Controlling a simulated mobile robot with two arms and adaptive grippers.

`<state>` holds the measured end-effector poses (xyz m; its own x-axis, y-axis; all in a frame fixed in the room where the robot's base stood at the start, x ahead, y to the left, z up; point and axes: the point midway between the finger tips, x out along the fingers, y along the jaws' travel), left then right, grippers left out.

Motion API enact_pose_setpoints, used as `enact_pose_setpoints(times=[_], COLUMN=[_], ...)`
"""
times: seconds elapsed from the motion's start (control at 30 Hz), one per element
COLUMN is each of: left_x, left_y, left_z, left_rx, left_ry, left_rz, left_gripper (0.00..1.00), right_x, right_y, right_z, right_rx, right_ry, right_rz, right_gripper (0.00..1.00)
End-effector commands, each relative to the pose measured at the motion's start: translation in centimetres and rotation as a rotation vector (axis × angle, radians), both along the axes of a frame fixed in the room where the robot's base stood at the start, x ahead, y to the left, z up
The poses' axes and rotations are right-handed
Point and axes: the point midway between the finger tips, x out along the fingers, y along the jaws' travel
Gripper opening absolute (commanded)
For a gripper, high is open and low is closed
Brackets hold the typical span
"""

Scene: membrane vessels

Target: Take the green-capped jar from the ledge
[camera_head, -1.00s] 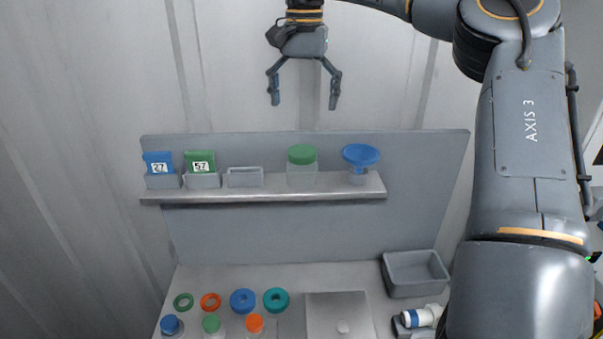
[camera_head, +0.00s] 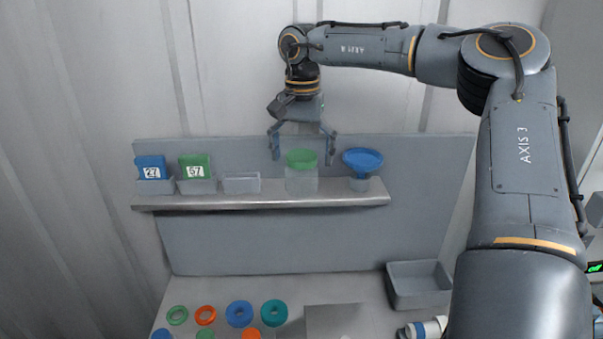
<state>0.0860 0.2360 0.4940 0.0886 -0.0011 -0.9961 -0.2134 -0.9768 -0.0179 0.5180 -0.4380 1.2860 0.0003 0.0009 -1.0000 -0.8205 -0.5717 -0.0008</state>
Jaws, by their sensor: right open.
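The green-capped jar (camera_head: 302,178) stands upright on the ledge (camera_head: 260,202), right of the middle. It has a clear body and a wide green cap. My right gripper (camera_head: 303,156) is open and points down, with its fingers spread to either side of the cap at about its height. I cannot tell whether the fingers touch the cap or stand in front of it. My left gripper is not in view.
A blue-topped vessel (camera_head: 362,165) stands close to the right of the jar. An empty grey holder (camera_head: 242,182), a green card box (camera_head: 196,166) and a blue one (camera_head: 151,167) sit to the left. Coloured rings and a grey bin (camera_head: 419,285) are on the bench below.

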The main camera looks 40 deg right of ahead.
Motion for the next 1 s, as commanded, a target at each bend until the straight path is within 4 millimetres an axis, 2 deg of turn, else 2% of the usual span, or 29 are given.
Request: enact_pose_setpoints(times=[0.2, 0.3, 0.4, 0.6, 0.63, 0.67, 0.9, 1.0], left_x=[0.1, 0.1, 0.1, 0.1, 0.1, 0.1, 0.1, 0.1], left_y=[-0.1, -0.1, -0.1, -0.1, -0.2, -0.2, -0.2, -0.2], left_z=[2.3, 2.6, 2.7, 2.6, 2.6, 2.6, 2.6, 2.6], left_rx=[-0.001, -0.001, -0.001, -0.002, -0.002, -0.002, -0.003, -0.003], left_ry=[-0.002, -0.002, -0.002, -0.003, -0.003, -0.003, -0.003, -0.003], left_rz=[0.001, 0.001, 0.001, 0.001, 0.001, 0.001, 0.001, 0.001], left_gripper=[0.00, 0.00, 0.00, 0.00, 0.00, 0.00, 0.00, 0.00], right_x=[0.0, 0.0, 0.0, 0.1, 0.1, 0.1, 0.1, 0.1], right_y=[0.1, 0.1, 0.1, 0.1, 0.1, 0.1, 0.1, 0.1], right_z=[-2.7, -4.1, -4.9, -5.1, -5.1, -5.1, -5.0, -5.0], right_rx=[0.001, 0.002, 0.000, 0.000, 0.000, 0.000, 0.000, 0.000], right_ry=[0.007, 0.005, 0.004, 0.001, 0.001, 0.001, 0.001, 0.001], right_rz=[0.001, 0.000, 0.001, 0.001, 0.001, 0.001, 0.001, 0.001], right_gripper=[0.93, 0.93, 0.93, 0.93, 0.91, 0.85, 0.36, 0.34])
